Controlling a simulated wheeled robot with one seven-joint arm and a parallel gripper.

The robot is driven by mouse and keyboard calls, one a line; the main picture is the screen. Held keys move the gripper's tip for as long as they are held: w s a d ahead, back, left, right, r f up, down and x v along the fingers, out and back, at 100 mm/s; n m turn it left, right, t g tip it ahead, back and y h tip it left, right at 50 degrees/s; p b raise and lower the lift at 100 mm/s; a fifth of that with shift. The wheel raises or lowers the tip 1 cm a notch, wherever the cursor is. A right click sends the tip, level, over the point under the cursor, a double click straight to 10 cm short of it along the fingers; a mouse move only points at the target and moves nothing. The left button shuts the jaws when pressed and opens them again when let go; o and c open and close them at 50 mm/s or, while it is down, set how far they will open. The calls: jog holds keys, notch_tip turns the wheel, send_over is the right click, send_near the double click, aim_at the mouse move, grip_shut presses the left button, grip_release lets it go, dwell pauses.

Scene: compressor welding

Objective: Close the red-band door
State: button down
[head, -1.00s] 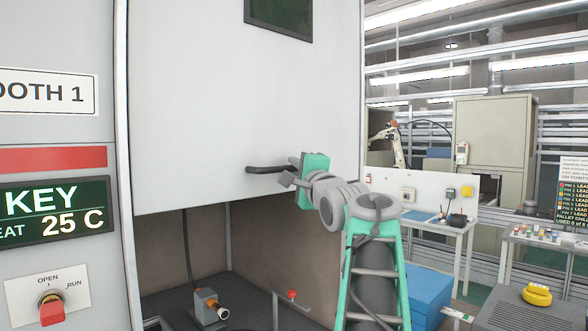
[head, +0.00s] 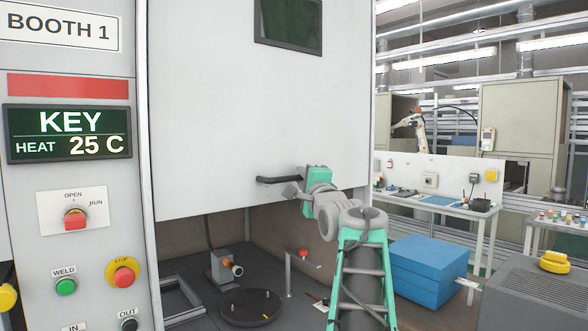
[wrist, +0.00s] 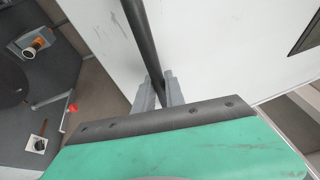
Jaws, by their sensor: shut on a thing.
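The door (head: 210,110) of the booth beside the red band (head: 68,86) is a large white panel with a dark window (head: 288,22). It is partly down, with the booth's inside showing below its bottom edge. A black bar handle (head: 278,180) sits low on the door. My gripper (head: 293,189) is shut on the right part of this handle. In the wrist view the two grey fingers of my gripper (wrist: 159,92) stand on either side of the black handle (wrist: 137,30). The door (wrist: 215,50) fills the upper right there.
Inside the booth are a round dark plate (head: 251,307), a grey device with an orange tip (head: 223,266) and a red-topped post (head: 303,253). The control panel (head: 100,240) with several knobs stands at left. Blue boxes (head: 427,268) lie right of my arm.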

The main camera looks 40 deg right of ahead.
notch_tip(320, 180, down, 46)
jog(key=b, duration=3)
jog(key=shift+f, duration=0.15)
jog(key=c, duration=1.4)
grip_release()
jog(key=v, duration=0.7)
jog(key=shift+s+a+p, duration=0.2)
jog(key=shift+s+p, duration=0.1)
jog(key=shift+p, duration=0.15)
jog(key=shift+a, duration=0.1)
